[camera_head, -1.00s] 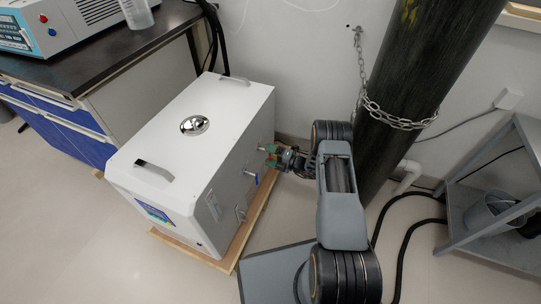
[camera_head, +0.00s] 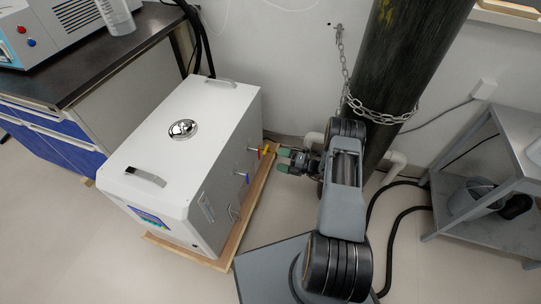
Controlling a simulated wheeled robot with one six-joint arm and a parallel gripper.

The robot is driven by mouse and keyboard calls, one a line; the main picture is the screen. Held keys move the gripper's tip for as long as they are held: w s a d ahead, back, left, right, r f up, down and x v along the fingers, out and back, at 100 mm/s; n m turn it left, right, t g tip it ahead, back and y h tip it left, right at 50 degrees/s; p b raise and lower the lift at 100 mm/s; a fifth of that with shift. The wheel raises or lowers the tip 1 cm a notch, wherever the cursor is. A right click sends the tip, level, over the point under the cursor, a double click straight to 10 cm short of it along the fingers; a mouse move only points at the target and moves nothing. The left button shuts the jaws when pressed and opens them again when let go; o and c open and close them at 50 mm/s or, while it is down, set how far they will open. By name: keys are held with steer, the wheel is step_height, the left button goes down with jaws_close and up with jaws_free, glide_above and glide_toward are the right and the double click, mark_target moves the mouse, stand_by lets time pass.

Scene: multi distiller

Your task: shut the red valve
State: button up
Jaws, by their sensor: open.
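The white box-shaped machine (camera_head: 185,150) stands at centre left, with small valves on its right side. The red valve (camera_head: 259,152) is a small red handle on a metal stub near the far end of that side. A yellow piece (camera_head: 266,149) shows just beside it. A blue valve (camera_head: 246,178) sits nearer on the same side. My gripper (camera_head: 279,160) has greenish fingers, is open and empty, and points left at the red valve with a small gap between. The red valve's handle is too small to tell its setting.
A wooden board (camera_head: 237,240) lies under the machine. A tall dark cylinder (camera_head: 420,60) with a chain (camera_head: 385,118) stands close behind my arm. A grey metal shelf (camera_head: 490,180) is at right, with black hoses on the floor before it. A dark-topped bench (camera_head: 90,60) is at left.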

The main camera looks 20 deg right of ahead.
steer(key=shift+v, duration=1.85)
steer(key=s+a+r+n+g+h+p, duration=0.1)
steer(key=s+a+r+n+g+p, duration=0.15)
steer(key=r+n+g+p, duration=0.65)
steer(key=s+a+r+n+t+h+p, duration=0.15)
steer(key=a+r+n, duration=0.3)
steer(key=r, duration=0.95)
steer(key=s+a+r+n+g+h+p, duration=0.1)
steer(key=a+r+n+g+p, duration=0.3)
steer(key=r+n, duration=0.6)
steer(key=s+r+n+t+h+p, duration=0.1)
steer(key=s+r+n+h+p, duration=0.2)
steer(key=r, duration=0.7)
steer(key=s+r+n+t+h+p, duration=0.2)
steer(key=s+r+n+h+p, duration=0.2)
steer(key=s+r+n+p, duration=0.3)
steer(key=s+r+n+t+h+p, duration=0.1)
steer(key=s+r+n+h+p, duration=0.3)
steer(key=r+n+p, duration=0.3)
steer(key=shift+s+d+r+n+p, duration=0.5)
steer(key=shift+r+n, duration=0.95)
steer(key=shift+r, duration=2.3)
steer(key=shift+s+a+t, duration=0.15)
steer(key=shift+t, duration=0.1)
